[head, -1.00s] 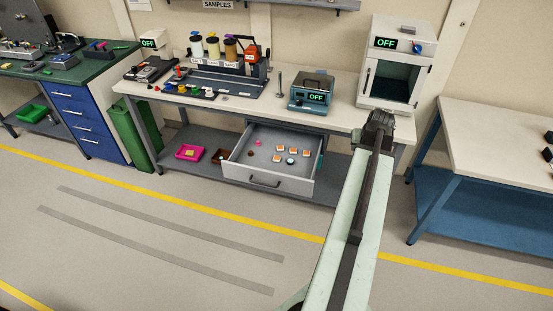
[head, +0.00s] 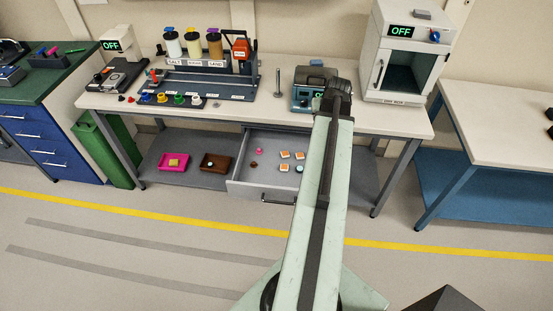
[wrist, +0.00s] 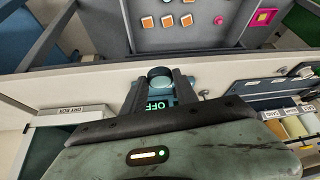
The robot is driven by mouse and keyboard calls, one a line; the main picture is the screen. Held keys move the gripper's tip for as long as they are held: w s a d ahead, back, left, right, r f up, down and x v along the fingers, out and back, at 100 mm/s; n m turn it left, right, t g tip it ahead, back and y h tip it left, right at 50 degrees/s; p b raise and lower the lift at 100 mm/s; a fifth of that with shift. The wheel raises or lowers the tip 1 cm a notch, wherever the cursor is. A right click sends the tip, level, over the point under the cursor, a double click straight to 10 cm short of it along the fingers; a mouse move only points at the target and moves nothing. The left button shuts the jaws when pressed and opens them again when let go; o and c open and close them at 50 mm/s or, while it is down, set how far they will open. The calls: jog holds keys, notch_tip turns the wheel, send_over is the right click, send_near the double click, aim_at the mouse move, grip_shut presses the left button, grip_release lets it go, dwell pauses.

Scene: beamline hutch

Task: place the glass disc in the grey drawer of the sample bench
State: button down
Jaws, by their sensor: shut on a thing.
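The grey drawer (head: 243,192) of the sample bench is pulled open under the bench top, holding several small pieces; my arm hides its right part in the head view. In the wrist view its grey floor (wrist: 203,36) shows at the top, beyond the bench edge. My gripper (head: 338,92) is raised in front of the blue-grey OFF device, above and to the right of the drawer in the picture. In the wrist view my gripper (wrist: 160,80) is shut on a round, pale, glassy piece with a dark upper edge, apparently the glass disc (wrist: 160,83).
The sample bench (head: 400,122) carries the blue-grey device (head: 302,98), a white oven-like box (head: 378,70), a thin post (head: 278,82) and a rack of jars (head: 210,90). Pink (head: 173,162) and brown (head: 215,163) trays sit on the lower shelf. Floor in front is clear.

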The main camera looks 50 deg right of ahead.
jog(key=shift+s+r, duration=0.1)
jog(key=shift+s, duration=0.05)
jog(key=w+a+f+b, duration=0.3)
jog(key=f+b, duration=0.6)
jog(key=w+a+f+b, duration=0.3)
jog(key=a+f+b, duration=0.1)
jog(key=f+b, duration=0.6)
jog(key=w+a+f+b, duration=0.3)
jog(key=a+f+b, duration=0.1)
jog(key=f+b, duration=0.5)
jog(key=shift+w+f, duration=0.2)
jog(key=shift+f, duration=0.1)
jog(key=shift+w, duration=0.1)
jog(key=s+d, duration=0.3)
jog(key=d, duration=0.1)
jog(key=s+d+f+b, duration=0.1)
jog(key=s+d, duration=0.2)
jog(key=d, duration=0.1)
jog(key=s+d+b, duration=0.1)
jog(key=s+d, duration=0.3)
jog(key=shift+d+f, duration=0.2)
notch_tip(320, 180, down, 4)
jog(key=b, duration=0.4)
jog(key=shift+r+p, duration=0.25)
jog(key=shift+p, duration=0.05)
jog(key=shift+f, duration=0.25)
jog(key=c, duration=0.9)
grip_release()
jog(key=shift+r, duration=0.1)
jog(key=shift+c, duration=0.2)
